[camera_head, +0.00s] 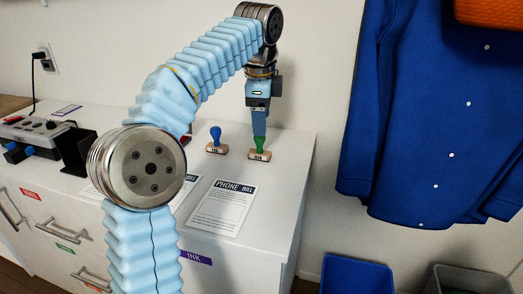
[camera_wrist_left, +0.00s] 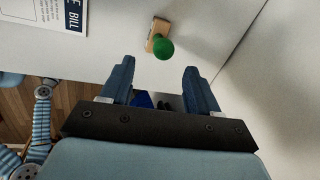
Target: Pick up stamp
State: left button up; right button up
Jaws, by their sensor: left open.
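A stamp with a green handle and a wooden base (camera_head: 259,154) stands on the white cabinet top near its right end. It also shows in the wrist view (camera_wrist_left: 163,48), just beyond the fingertips and roughly centred between them. My left gripper (camera_head: 259,128) points down right at the green handle in the head view; its fingers are open and empty in the wrist view (camera_wrist_left: 159,65). A second stamp with a blue handle (camera_head: 215,136) stands upright to the left. A bit of red beside my arm may be another stamp, mostly hidden. My right gripper is not in view.
A phone bill sheet (camera_head: 222,208) lies on the cabinet top (camera_head: 265,195) in front of the stamps. A blue shirt (camera_head: 430,110) hangs at the right, above a blue bin (camera_head: 355,275) and a grey bin (camera_head: 470,280).

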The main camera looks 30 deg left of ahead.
aim_at(260, 146)
pick_arm(q)
jog(key=shift+w+a+f, duration=0.1)
jog(key=shift+w+f, duration=0.1)
jog(key=shift+f, duration=0.85)
jog(key=f, duration=0.3)
jog(key=w+a+f+b, duration=0.1)
jog(key=f, duration=0.1)
jog(key=shift+f, duration=0.1)
jog(key=c, duration=1.1)
grip_shut()
